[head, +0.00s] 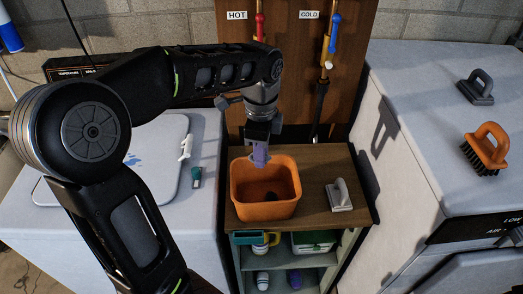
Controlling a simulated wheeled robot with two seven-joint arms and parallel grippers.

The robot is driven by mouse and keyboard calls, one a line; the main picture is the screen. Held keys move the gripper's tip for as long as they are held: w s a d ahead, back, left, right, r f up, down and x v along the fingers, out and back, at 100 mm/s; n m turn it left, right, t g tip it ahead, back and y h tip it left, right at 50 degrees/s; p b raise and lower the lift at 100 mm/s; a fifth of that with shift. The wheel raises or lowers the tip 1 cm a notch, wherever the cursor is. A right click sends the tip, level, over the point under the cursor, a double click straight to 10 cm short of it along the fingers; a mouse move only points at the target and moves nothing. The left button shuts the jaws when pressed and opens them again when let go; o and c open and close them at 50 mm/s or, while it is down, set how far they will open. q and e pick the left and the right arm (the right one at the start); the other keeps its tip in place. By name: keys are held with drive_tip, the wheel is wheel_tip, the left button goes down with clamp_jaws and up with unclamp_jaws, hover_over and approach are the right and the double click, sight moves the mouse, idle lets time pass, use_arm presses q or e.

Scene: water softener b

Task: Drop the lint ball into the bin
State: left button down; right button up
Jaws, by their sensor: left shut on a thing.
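My left gripper (258,146) hangs over the orange bin (265,212), pointing down. It is shut on a small purple-grey lump, which looks like the lint ball (261,157). The lump is at the height of the bin's back rim, over the opening in this view; its exact height above the bin floor is hard to judge. The bin stands upright on the wooden top of a small shelf. A dark patch shows inside the bin; I cannot tell whether it is an object or shadow. My right gripper is not in view.
A grey-white scraper (340,196) lies right of the bin on the shelf top (318,165). An orange brush (486,150) and a grey-handled tool (476,88) sit on the right machine. A teal-capped item (196,177) lies on the left machine. Pipes rise behind.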

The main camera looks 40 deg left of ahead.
use_arm(q)
wheel_tip(320, 180, down, 5)
drive_tip(key=b, duration=0.4)
drive_tip(key=shift+f, duration=0.2)
drive_tip(key=c, duration=1.1)
unclamp_jaws()
drive_tip(key=shift+o, duration=0.2)
wheel_tip(320, 180, up, 8)
drive_tip(key=shift+s+f+b, duration=0.1)
drive_tip(key=shift+b, duration=0.25)
